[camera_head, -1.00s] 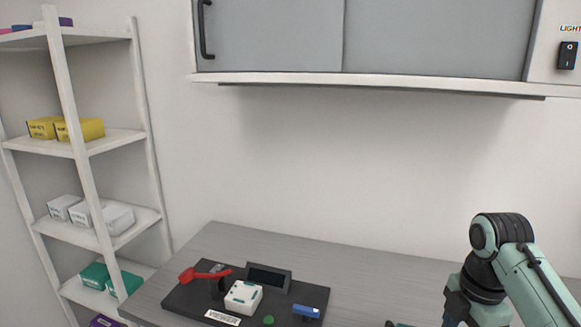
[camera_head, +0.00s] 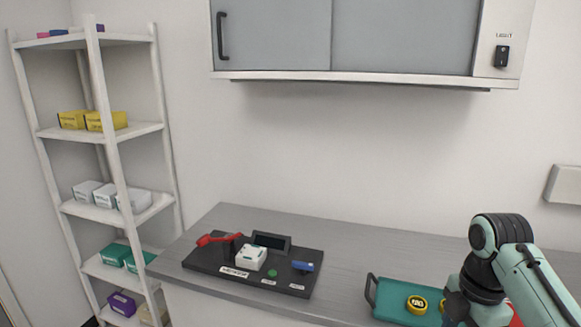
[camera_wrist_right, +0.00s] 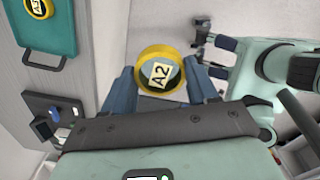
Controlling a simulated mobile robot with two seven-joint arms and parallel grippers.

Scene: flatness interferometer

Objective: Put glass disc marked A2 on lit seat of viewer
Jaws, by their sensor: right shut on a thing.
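My right gripper (camera_wrist_right: 160,80) is shut on the glass disc marked A2 (camera_wrist_right: 160,73), which has a yellow rim and a pale label. In the head view my right arm comes in at the lower right, and its fingertips are hidden. The viewer (camera_head: 225,268) is a dark base on the bench with a white block (camera_head: 251,257), a red lever (camera_head: 217,239), a small dark screen (camera_head: 271,241), a green button and a blue part. I cannot make out a lit seat. My left gripper (camera_wrist_right: 217,58) appears open and empty in the right wrist view.
A teal tray (camera_head: 388,312) with a yellow-rimmed disc (camera_head: 417,304) lies on the bench right of the viewer. The bench (camera_head: 345,262) between them is clear. A wall cabinet (camera_head: 400,35) hangs above, and a shelf rack (camera_head: 118,150) stands at left.

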